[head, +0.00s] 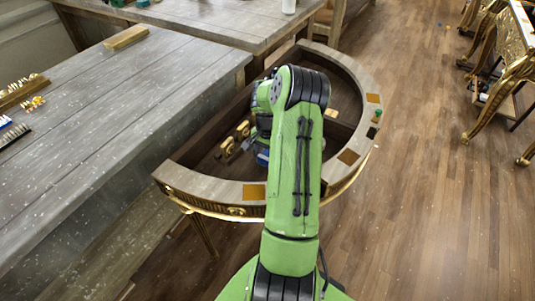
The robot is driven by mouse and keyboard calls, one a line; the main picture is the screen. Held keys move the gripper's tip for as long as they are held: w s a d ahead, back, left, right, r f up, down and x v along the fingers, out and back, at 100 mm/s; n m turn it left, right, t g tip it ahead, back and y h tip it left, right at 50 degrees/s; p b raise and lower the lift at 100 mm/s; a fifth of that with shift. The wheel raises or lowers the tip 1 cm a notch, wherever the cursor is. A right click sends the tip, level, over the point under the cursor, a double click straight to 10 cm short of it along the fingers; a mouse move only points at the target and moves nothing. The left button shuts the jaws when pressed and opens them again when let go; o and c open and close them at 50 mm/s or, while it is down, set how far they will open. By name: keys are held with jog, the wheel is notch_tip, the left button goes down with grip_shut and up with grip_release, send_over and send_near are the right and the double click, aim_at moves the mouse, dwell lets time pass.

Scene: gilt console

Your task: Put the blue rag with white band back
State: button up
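A small blue patch with a pale edge (263,157) shows just left of my arm, low inside the half-round gilt console (205,187). It may be the blue rag with white band, but most of it is hidden and I cannot be sure. My green arm reaches over the console's front rim and bends down into its open inside. The wrist shows beside the blue patch. My gripper's fingers are hidden behind the arm, so I cannot tell whether they are open, shut or touching the blue patch.
Gold-coloured pieces (243,130) lie inside the console, left of my arm. Brown squares (348,157) and a small green item (376,116) are on its rim. A grey wooden table (130,110) adjoins on the left. The wooden floor (430,190) at right is mostly clear.

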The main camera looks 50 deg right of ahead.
aim_at(268, 155)
notch_tip(268, 155, up, 12)
jog(key=p, duration=0.3)
jog(key=w+a+r+n+h, duration=0.25)
jog(key=a+r+n, duration=0.25)
jog(key=a+r, duration=0.55)
jog(key=s+a+r+n+t, duration=0.2)
jog(key=a+r+n, duration=0.3)
jog(key=a, duration=0.6)
jog(key=s+a+r+n+t+y, duration=0.1)
jog(key=s+a+n+t+y, duration=0.1)
jog(key=s+a+n, duration=0.5)
jog(key=s+a+t, duration=0.1)
jog(key=s+a, duration=0.5)
jog(key=shift+r+t, duration=0.3)
jog(key=shift+r, duration=0.1)
jog(key=shift+w+a+y, duration=0.1)
jog(key=shift+y, duration=0.15)
